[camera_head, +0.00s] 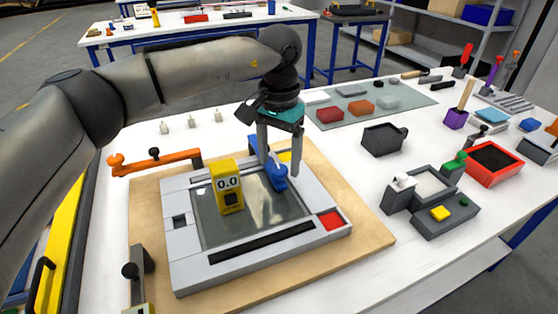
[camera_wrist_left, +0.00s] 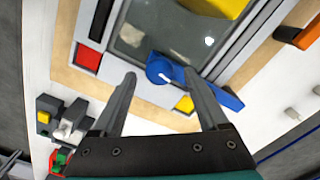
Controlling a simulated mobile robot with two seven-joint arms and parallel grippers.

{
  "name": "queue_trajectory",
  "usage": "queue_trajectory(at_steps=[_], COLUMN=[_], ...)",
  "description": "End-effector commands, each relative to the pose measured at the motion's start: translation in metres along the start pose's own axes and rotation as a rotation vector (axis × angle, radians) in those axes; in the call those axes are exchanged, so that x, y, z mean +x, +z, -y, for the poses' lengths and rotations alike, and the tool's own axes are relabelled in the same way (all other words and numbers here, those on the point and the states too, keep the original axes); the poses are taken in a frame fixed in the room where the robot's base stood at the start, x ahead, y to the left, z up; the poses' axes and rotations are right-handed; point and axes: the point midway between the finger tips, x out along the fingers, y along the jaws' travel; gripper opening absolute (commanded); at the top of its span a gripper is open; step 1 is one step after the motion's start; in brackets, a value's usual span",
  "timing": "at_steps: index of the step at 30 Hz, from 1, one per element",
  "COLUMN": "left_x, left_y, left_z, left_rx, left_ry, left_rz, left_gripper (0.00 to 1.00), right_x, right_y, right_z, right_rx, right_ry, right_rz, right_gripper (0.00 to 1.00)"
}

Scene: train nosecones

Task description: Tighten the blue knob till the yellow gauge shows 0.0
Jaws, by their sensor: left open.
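The blue knob (camera_head: 277,177) sits at the back right edge of the grey frame's dark panel. It also shows in the left wrist view (camera_wrist_left: 160,69), round with a white mark. The yellow gauge (camera_head: 228,187) stands upright on the panel, left of the knob, and its display reads 0.0. My left gripper (camera_head: 281,165) is open above the knob, with a finger on either side; I cannot tell whether they touch it. In the left wrist view the left gripper (camera_wrist_left: 165,88) has its fingers spread wide, with the knob between and beyond the tips. My right gripper is not in view.
The grey frame (camera_head: 185,268) lies on a wooden board (camera_head: 365,243) on the white table. An orange-handled lever (camera_head: 150,162) is at the left. A dark box (camera_head: 383,139), a grey fixture (camera_head: 445,222) and a red tray (camera_head: 491,164) stand to the right.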

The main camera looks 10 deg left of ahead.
Motion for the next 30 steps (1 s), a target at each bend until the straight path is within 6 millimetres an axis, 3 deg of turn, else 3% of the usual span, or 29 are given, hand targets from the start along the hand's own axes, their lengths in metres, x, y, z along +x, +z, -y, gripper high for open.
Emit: queue_trajectory(at_steps=[9,15,21,30], left_x=[-0.078,-0.117,-0.137,-0.14], left_y=[-0.001,0.0,0.0,0.0], left_z=[0.0,0.0,0.0,0.0], left_rx=[0.0,0.0,0.001,0.001], left_ry=[-0.001,-0.001,-0.001,-0.001], left_rz=[-0.005,-0.003,-0.001,-0.001], left_gripper=[0.77,0.77,0.77,0.77], right_x=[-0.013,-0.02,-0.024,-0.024], right_y=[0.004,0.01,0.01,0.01], right_z=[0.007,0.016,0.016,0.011], right_rx=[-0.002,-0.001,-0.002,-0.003], right_ry=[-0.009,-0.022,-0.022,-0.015], right_rz=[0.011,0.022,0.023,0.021], right_gripper=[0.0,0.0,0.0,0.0])
